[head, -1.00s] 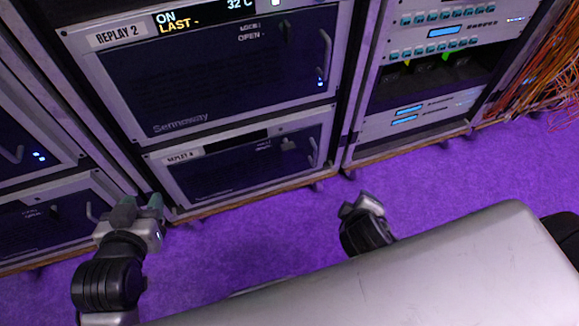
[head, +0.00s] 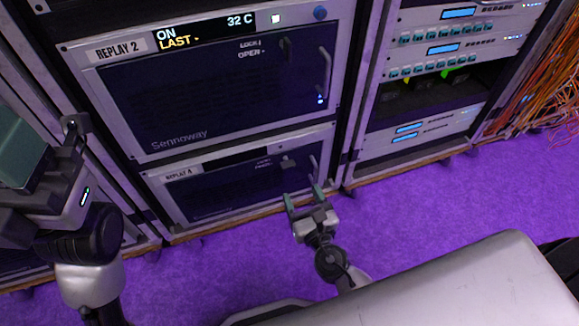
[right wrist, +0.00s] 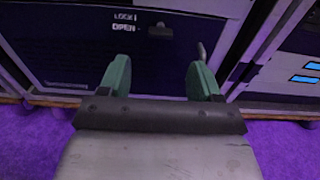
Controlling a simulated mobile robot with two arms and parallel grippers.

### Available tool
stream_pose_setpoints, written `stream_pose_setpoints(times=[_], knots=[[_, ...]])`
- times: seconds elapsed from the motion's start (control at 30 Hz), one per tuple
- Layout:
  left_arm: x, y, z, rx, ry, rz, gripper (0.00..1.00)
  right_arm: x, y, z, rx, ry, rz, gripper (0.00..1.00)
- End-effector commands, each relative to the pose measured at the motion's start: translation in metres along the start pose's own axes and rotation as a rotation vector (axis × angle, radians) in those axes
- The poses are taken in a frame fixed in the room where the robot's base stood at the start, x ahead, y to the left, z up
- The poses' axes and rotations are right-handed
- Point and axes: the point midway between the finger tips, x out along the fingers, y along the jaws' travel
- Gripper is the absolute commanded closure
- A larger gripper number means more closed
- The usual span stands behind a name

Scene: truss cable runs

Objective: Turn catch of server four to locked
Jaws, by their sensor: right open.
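The server labelled REPLAY 4 (head: 235,184) is the low unit under REPLAY 2, with a dark front door. Its catch (head: 287,162) is a small dark knob at the door's upper right, beside small labels. In the right wrist view the catch (right wrist: 160,31) lies level with the OPEN label (right wrist: 124,28), below LOCK. My right gripper (head: 304,194) is open and empty, in front of and below the catch, apart from it. In the right wrist view its green fingertips (right wrist: 159,65) flank the space below the catch. My left gripper (head: 45,150) is raised at the left; its jaw gap is unclear.
REPLAY 2 (head: 215,95) sits above with its own catch (head: 286,48) and handle (head: 325,70). A door handle (head: 314,168) stands right of the server four catch. Another rack (head: 420,130) and orange cables (head: 545,90) are to the right. Purple floor (head: 430,215) is clear.

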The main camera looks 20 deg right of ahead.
Motion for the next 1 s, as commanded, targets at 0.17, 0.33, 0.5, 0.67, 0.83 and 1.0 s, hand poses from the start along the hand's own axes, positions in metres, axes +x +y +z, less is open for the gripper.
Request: stream_pose_setpoints(times=[0.17,0.33,0.5,0.67,0.83,1.0], knots=[[0.0,0.0,0.0,0.001,0.001,0.001,0.57,0.036,0.0,0.001,0.007,-0.003,-0.004,0.36],[0.0,0.0,0.0,0.001,0.002,0.001,0.57,0.066,0.0,0.001,0.007,-0.003,-0.003,0.36],[0.001,0.0,0.0,0.001,0.004,0.002,0.57,0.085,-0.001,0.001,0.007,-0.001,-0.003,0.36],[0.001,0.0,0.0,0.001,0.004,0.002,0.57,0.09,-0.001,0.001,0.007,-0.001,-0.003,0.36],[0.001,0.0,0.0,0.001,0.004,0.002,0.57,0.09,-0.001,0.001,0.007,-0.001,-0.003,0.36],[0.001,0.0,0.0,0.001,0.003,0.002,0.57,0.09,-0.001,0.001,0.007,-0.001,-0.003,0.55]])
